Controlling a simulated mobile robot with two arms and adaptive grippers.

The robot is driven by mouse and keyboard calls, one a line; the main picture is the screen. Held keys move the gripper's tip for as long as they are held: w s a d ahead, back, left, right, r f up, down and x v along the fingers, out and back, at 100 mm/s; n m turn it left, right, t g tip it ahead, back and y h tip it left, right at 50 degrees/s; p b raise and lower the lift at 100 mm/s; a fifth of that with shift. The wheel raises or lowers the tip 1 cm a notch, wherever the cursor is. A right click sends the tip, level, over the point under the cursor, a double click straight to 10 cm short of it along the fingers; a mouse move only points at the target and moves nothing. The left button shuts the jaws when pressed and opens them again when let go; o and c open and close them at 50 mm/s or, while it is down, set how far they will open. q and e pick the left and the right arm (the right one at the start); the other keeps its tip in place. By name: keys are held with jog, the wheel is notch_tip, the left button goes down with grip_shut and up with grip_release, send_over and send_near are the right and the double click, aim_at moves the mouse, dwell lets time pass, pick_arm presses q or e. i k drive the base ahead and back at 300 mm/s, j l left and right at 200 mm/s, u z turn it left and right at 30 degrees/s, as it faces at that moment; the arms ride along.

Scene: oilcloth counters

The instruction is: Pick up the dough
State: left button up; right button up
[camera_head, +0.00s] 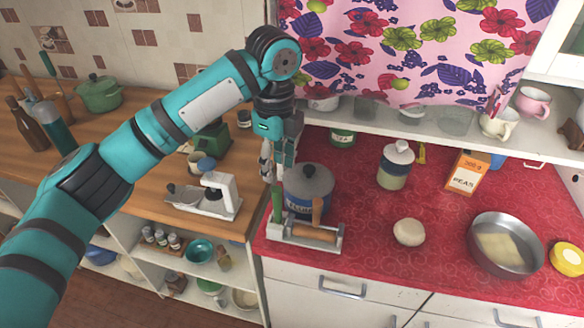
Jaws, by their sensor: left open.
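The dough (409,232) is a pale, round ball on the red oilcloth counter (370,262), near its front edge. My left gripper (276,172) hangs pointing down at the left end of the red counter, just left of a lidded flour canister. It is open and nothing shows between its fingers. The dough lies well to the right of it and lower in the picture, apart from it. My right gripper is not in view.
The flour canister (306,190) and a rack with a rolling pin (314,233) stand close to my left gripper. A metal pan (505,246) lies right of the dough. Behind are a jar (395,165) and a peas box (466,173). Cloth around the dough is clear.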

aim_at(408, 232)
jog(key=z, duration=1.05)
